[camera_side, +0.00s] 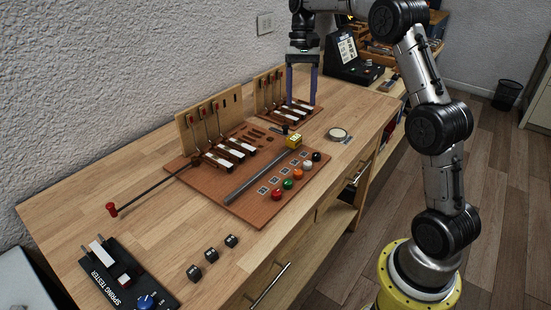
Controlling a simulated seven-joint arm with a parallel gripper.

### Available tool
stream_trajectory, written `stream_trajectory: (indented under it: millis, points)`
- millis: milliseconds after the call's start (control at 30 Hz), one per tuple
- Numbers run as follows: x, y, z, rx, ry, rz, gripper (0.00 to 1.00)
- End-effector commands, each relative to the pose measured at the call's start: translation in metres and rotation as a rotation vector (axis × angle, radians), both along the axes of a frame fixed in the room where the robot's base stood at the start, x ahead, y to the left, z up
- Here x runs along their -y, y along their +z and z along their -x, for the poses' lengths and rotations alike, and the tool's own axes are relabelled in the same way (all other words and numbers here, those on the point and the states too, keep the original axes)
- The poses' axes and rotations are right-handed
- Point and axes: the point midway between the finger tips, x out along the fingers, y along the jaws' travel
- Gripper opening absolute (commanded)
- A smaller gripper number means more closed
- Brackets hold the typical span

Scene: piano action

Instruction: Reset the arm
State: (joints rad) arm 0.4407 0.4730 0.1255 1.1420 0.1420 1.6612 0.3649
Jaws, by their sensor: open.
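My gripper (301,88) points straight down over the rear piano action model, at the far part of the wooden bench (80,197). Its two bluish fingers are apart, with nothing visible between them. The fingertips appear close to the rear model's keys (297,108); I cannot tell whether they touch. My arm arches from the yellow base at the lower right up to the top of the picture.
On the bench are a brown board (256,209) with a front action model (212,126) and coloured buttons, a red-tipped rod (147,193), several black cubes (213,254), a spring tester (122,275) and a round dish (338,133). A black device (354,70) stands behind.

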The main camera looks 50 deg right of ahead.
Motion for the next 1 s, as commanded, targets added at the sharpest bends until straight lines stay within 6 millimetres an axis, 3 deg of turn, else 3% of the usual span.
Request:
stream_trajectory:
  millis: [33, 200, 467, 667, 833, 1000]
  points:
    - [-0.018, 0.023, 0.008, 0.031, 0.031, 0.016, 0.62]
    - [-0.069, 0.073, 0.047, 0.136, 0.127, 0.071, 0.62]
    - [-0.127, 0.105, 0.123, 0.322, 0.298, 0.150, 0.62]
    - [-0.155, 0.095, 0.187, 0.475, 0.443, 0.209, 0.62]
    - [-0.166, 0.063, 0.235, 0.606, 0.574, 0.264, 0.62]
    - [-0.166, 0.022, 0.260, 0.683, 0.676, 0.312, 0.62]
